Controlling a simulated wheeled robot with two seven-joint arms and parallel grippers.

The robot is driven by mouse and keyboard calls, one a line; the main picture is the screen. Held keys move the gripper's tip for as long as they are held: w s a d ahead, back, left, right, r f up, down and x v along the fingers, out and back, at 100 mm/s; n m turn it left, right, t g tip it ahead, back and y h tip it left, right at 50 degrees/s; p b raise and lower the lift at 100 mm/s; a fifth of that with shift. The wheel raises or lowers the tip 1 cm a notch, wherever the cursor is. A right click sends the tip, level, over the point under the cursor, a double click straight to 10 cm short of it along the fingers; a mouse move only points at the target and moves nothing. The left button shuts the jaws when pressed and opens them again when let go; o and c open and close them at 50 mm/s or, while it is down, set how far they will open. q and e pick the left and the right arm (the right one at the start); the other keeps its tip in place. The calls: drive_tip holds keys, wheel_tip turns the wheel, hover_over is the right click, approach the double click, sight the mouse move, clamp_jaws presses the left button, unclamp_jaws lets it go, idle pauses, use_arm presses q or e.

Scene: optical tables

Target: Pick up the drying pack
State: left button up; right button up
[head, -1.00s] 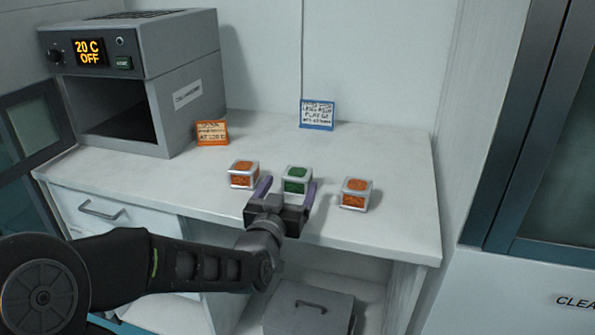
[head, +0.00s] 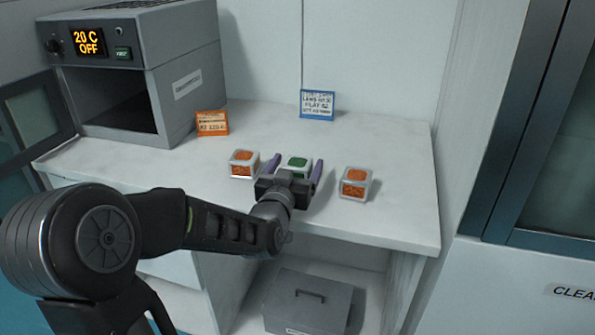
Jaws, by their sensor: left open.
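Three small clear-cased packs stand in a row on the white bench. The middle one is the green pack (head: 297,161). An orange pack (head: 244,164) stands to its left and another orange pack (head: 355,184) to its right. My left gripper (head: 295,168) is open, with one purple finger on each side of the green pack. The gripper body hides the lower front of that pack. I cannot tell whether the fingers touch it. My right gripper is not in view.
A grey oven (head: 133,75) reading 20 C OFF stands open at the back left. An orange sign (head: 212,123) and a blue sign (head: 317,105) stand behind the packs. A grey box (head: 308,303) sits under the white bench (head: 405,215).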

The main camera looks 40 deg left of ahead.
sight(296, 164)
use_arm(q)
drive_tip(key=shift+c, duration=0.5)
drive_tip(key=c, duration=1.5)
drive_tip(key=shift+r, duration=0.1)
wheel_tip(296, 164, up, 10)
drive_tip(key=shift+f+p, duration=0.1)
drive_tip(key=shift+p, duration=1)
